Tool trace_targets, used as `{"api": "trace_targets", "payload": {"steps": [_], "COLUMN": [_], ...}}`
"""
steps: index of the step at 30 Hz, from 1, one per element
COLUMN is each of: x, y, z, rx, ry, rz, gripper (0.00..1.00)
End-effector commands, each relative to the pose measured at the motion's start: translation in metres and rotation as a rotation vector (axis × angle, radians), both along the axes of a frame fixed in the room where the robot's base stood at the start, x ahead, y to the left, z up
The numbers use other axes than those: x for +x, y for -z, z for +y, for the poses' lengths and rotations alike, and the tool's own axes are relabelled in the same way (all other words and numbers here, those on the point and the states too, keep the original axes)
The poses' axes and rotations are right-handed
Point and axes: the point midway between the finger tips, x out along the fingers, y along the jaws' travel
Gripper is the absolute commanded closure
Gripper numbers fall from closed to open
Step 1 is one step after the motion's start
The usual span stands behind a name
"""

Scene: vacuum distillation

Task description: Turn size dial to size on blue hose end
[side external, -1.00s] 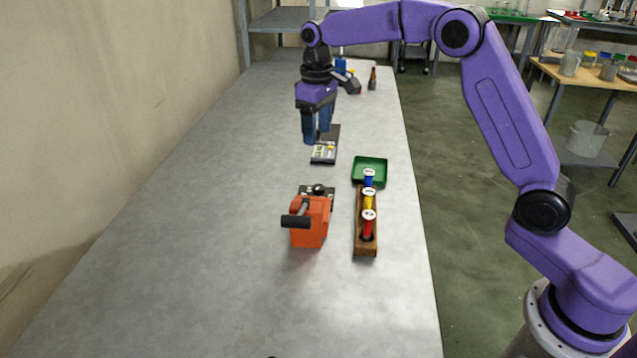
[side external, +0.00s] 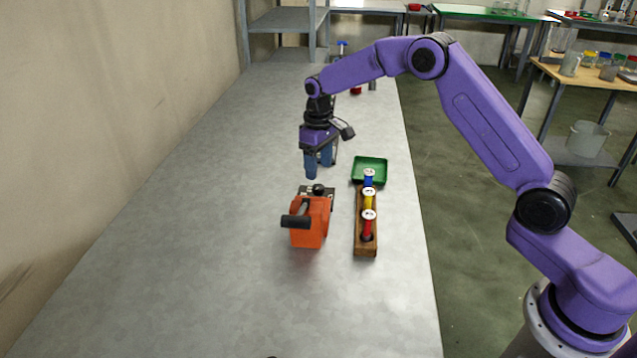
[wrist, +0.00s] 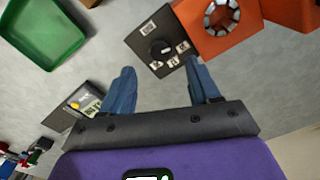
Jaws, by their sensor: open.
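The size dial (side external: 318,189) is a small black knob on a dark plate joined to an orange device (side external: 310,222). In the wrist view the dial (wrist: 163,48) shows with white printed labels around it. A blue hose end (side external: 368,180) with a white top stands at the far end of a wooden rack; any marking on it is too small to read. My gripper (side external: 318,167) is open and empty, pointing down above and just behind the dial in the side view. In the wrist view the dial lies beyond and between the fingertips (wrist: 160,72).
The wooden rack (side external: 366,246) also holds yellow (side external: 368,201) and red (side external: 367,228) white-topped pieces. A green tray (side external: 371,165) sits behind it. The orange device has a black handle (side external: 296,221). A small labelled panel (wrist: 82,103) shows in the wrist view. The left and front table are clear.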

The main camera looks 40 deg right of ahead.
Motion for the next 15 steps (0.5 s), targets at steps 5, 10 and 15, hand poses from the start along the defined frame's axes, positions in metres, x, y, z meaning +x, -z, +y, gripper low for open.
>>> {"api": "trace_targets", "payload": {"steps": [5, 10, 15], "x": [-0.001, 0.0, 0.0], "y": [0.033, 0.052, 0.061], "z": [0.0, 0.0, 0.0], "rx": [-0.001, 0.0, 0.0], "ry": [0.0, -0.001, 0.0], "rz": [0.003, 0.001, -0.001], "gripper": [0.39, 0.39, 0.39]}}
